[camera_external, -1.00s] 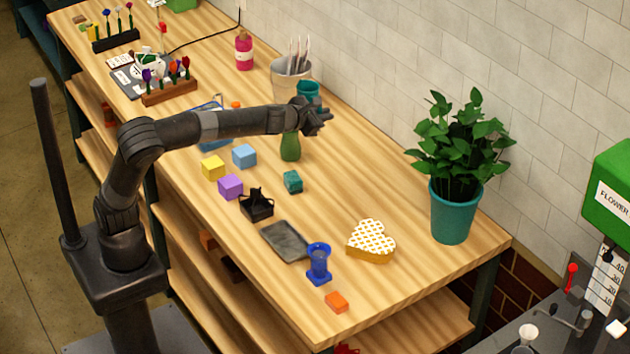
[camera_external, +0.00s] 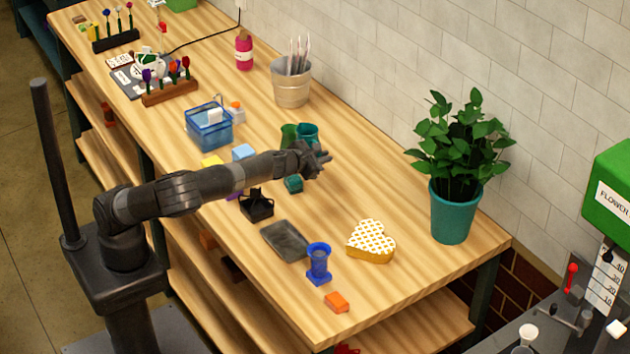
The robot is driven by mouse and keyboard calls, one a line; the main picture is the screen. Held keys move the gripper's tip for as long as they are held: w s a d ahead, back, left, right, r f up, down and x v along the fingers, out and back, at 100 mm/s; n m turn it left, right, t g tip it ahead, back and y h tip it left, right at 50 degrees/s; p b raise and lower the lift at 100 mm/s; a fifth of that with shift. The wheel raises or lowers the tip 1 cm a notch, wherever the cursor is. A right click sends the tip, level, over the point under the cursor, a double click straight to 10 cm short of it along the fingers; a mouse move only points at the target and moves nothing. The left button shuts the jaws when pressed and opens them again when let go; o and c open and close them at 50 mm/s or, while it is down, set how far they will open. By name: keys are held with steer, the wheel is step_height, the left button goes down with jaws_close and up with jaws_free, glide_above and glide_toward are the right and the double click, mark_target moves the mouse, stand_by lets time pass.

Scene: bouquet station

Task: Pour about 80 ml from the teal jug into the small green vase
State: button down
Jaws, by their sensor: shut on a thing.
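The teal jug (camera_external: 307,130) shows just beyond my gripper (camera_external: 318,158), its lower part hidden behind the fingers. My gripper is shut on the jug, which looks about upright. The small green vase (camera_external: 289,136) is immediately left of the jug in the picture. Its lower part is hidden by the arm and gripper. I cannot tell whether jug and vase touch, or whether the jug is clear of the table.
A teal cube (camera_external: 293,185), a light blue cube (camera_external: 243,152) and a black holder (camera_external: 257,205) lie near the arm. The table right of the gripper is clear up to the potted plant (camera_external: 452,210).

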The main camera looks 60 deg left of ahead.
steer(key=shift+f, duration=0.5)
steer(key=shift+r, duration=0.15)
